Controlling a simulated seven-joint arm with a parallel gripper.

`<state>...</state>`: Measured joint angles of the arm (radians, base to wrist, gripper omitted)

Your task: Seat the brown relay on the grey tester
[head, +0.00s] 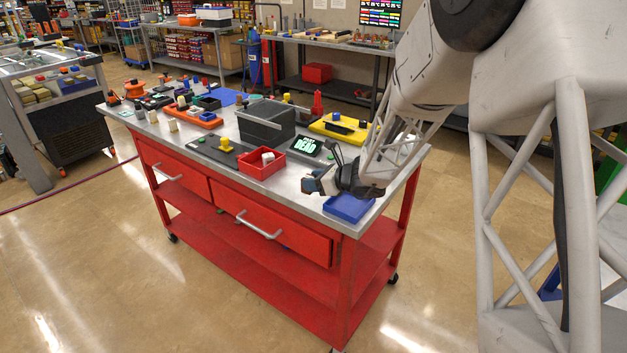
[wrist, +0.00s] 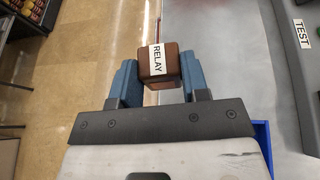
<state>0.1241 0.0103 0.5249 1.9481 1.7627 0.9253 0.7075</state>
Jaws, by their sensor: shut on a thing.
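The brown relay (wrist: 168,66), with a white RELAY label, sits between the blue fingertips of my gripper (wrist: 158,75) in the wrist view. My gripper is shut on it. In the head view my gripper (head: 312,184) is at the front edge of the bench, and the relay is too small there to make out clearly. The grey tester (head: 312,157), with a dark screen and bright green lettering, stands on the bench behind my gripper. In the wrist view a grey surface with a TEST label (wrist: 302,34) shows at the right, apart from the relay.
A blue tray (head: 348,208) lies at the bench's front right corner, just right of my gripper. A red bin (head: 262,172) holds a pale block. A dark grey box (head: 266,128) and a yellow tray (head: 346,137) stand behind. Several small parts crowd the bench's left.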

